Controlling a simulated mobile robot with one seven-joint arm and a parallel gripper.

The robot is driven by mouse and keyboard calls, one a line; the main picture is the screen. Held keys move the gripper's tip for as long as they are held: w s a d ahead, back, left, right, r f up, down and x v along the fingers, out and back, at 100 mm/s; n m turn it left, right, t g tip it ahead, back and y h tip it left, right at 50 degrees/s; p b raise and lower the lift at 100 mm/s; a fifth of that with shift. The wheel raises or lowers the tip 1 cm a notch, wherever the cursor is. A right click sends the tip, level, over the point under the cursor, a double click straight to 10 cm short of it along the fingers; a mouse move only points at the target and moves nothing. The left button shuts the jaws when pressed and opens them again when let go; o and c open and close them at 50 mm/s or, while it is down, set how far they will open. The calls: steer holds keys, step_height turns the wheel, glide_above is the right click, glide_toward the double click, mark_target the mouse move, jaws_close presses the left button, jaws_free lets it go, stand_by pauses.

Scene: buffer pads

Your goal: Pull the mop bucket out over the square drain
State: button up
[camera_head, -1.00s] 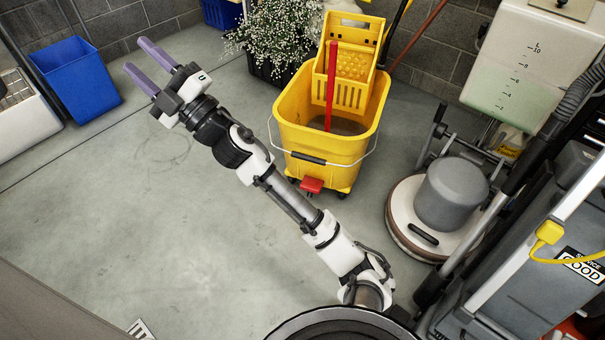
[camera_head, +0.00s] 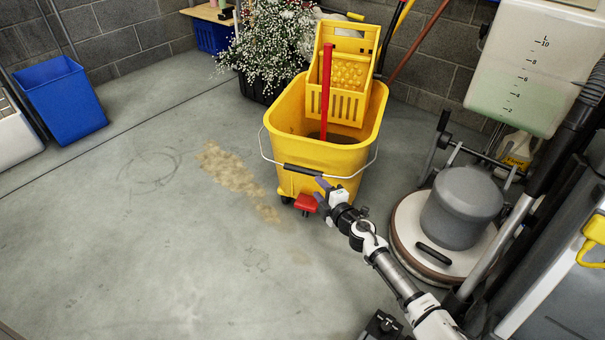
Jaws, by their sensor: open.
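The yellow mop bucket (camera_head: 330,155) stands upright on the concrete floor, with a wringer (camera_head: 346,72) and a red lever (camera_head: 327,90) on top. Its wire handle hangs down across the front, with a black grip (camera_head: 303,170). A red pedal (camera_head: 306,203) sits low at the front. My gripper (camera_head: 321,193) is open, its purple fingers at the lower front of the bucket, just right of the grip and pedal. I cannot tell if the fingers touch the bucket or handle. The square drain is not in view now.
A round floor machine (camera_head: 455,210) stands close on the right, beside my arm. A potted white-flowered plant (camera_head: 270,50) is behind the bucket. A blue bin (camera_head: 62,90) stands far left. Floor in front and left is open, with a brown stain (camera_head: 238,180).

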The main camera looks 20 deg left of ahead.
mark_target(305, 173)
steer(key=shift+b+x, duration=2.15)
steer(key=shift+x, duration=3.65)
steer(key=shift+c, duration=0.4)
jaws_close()
